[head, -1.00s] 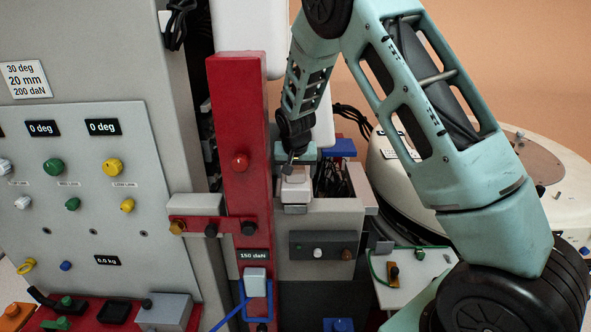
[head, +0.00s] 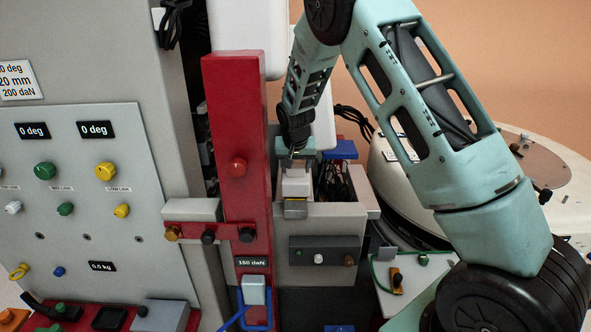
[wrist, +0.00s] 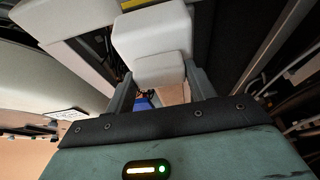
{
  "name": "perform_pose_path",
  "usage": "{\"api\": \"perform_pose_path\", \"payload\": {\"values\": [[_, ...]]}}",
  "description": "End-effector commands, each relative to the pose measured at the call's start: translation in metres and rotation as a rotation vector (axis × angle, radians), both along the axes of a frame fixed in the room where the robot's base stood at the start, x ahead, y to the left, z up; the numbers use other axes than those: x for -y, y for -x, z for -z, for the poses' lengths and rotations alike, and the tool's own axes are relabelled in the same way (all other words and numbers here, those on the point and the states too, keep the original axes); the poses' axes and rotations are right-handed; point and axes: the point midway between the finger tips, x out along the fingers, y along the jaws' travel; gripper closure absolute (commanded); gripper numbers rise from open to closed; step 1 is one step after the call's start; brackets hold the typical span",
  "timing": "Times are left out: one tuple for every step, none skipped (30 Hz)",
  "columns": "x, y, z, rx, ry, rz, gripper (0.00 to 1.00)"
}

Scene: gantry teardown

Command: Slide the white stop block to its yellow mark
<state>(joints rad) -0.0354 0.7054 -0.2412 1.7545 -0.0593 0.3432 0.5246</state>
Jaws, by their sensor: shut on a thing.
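The white stop block (head: 296,184) sits on top of the grey housing, just right of the red column. In the wrist view the white block (wrist: 160,70) shows between the two fingers, with a larger white body (wrist: 152,32) beyond it. My gripper (wrist: 158,78) is shut on the block, one finger at each side. In the head view my gripper (head: 298,152) reaches down onto the block from above and behind; its fingertips are hard to make out there. A yellow strip (wrist: 132,4) shows at the top edge of the wrist view, partly cut off.
The red column (head: 236,130) stands close on the left of the block. Dark cables (head: 330,182) and a blue part (head: 340,149) lie close on the right. The grey housing (head: 325,220) carries a dark switch panel (head: 324,250). A grey control panel (head: 80,180) fills the left.

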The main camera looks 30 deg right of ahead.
Motion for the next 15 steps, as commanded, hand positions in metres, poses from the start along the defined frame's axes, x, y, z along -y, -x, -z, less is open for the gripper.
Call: {"api": "perform_pose_path", "payload": {"values": [[-0.0002,-0.0001,-0.0004,0.001,0.0,-0.001,0.86],[-0.0003,-0.0001,-0.0004,0.001,0.0,-0.001,0.86],[-0.0003,-0.0001,-0.0004,0.001,0.0,-0.001,0.86],[-0.0003,-0.0001,-0.0005,0.001,0.0,-0.001,0.86],[-0.0004,0.0,-0.0005,0.001,0.0,-0.001,0.37],[-0.0004,0.0,-0.0005,0.001,0.0,-0.001,0.26],[-0.0004,0.0001,-0.0004,0.001,0.0,-0.001,0.24],[-0.0004,0.0001,-0.0004,0.001,0.0,-0.001,0.24],[-0.0005,0.0001,-0.0004,0.001,-0.001,0.0,0.24],[-0.0006,0.0001,-0.0003,0.001,-0.001,0.0,0.24],[-0.0006,0.0001,-0.0003,0.001,-0.001,0.0,0.24],[-0.0006,0.0002,-0.0002,0.0,0.0,0.0,0.24],[-0.0006,0.0002,-0.0002,0.0,0.0,0.0,0.24],[-0.0007,0.0003,-0.0002,0.0,0.0,0.0,0.24],[-0.0009,0.0004,-0.0006,0.001,-0.001,0.0,0.24]]}}
